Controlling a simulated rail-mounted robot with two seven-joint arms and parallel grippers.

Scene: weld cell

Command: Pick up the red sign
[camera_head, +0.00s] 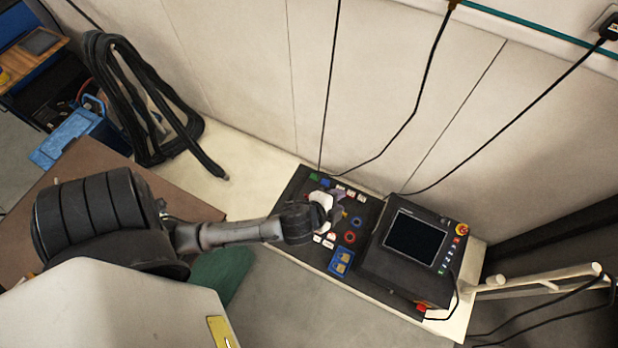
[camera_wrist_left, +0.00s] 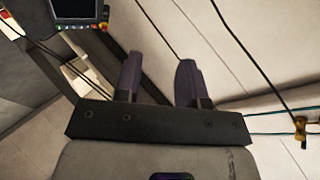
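A round red-rimmed sign (camera_head: 350,238) lies on the black board (camera_head: 290,200), just right of my left gripper. A small sign with red and white (camera_head: 328,240) lies below the gripper; I cannot tell which one the task means. My left gripper (camera_head: 326,202) is over the board and covers part of it. In the left wrist view its two fingers (camera_wrist_left: 158,78) stand apart with nothing between them. No red sign shows clearly in that view. My right gripper is out of view.
Blue signs (camera_head: 341,261), a blue round one (camera_head: 357,221) and a green one (camera_head: 314,177) lie on the board. A control box with a screen (camera_head: 415,240) stands to the right, with cables.

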